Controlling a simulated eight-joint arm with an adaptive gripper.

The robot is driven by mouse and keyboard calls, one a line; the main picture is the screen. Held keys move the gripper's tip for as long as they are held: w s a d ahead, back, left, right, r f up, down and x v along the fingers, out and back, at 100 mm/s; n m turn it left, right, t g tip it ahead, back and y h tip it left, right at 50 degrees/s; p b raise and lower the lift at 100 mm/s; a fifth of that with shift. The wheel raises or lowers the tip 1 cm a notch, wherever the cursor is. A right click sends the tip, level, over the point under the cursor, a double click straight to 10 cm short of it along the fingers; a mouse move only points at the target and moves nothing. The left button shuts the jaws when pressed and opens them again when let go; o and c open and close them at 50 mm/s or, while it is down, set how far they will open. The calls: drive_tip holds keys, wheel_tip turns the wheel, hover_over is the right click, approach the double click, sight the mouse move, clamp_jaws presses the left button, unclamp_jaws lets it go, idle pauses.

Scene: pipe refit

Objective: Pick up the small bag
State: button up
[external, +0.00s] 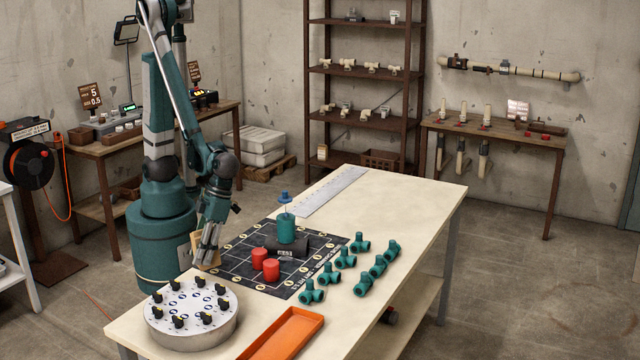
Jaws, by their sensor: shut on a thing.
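My gripper (208,248) hangs fingers-down at the left edge of the table, beside the dark grid mat. It is shut on a small tan thing, which I take to be the small bag (196,246). The bag shows as a pale brown patch behind and left of the fingers. The fingers hide much of it. I cannot tell whether its lower edge touches the table.
The dark mat (232,258) bears red fittings (271,269), a teal cylinder (286,229) and a dark pipe piece. A round dial plate (190,318) stands in front of my gripper. An orange tray (284,335) and several teal fittings (361,283) lie rightward. The table's far right (420,195) is clear.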

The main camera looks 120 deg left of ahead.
sight(198, 234)
drive_tip(key=shift+r+p, duration=0.7)
drive_tip(key=shift+r, duration=2.35)
drive_tip(key=shift+w+d, duration=0.1)
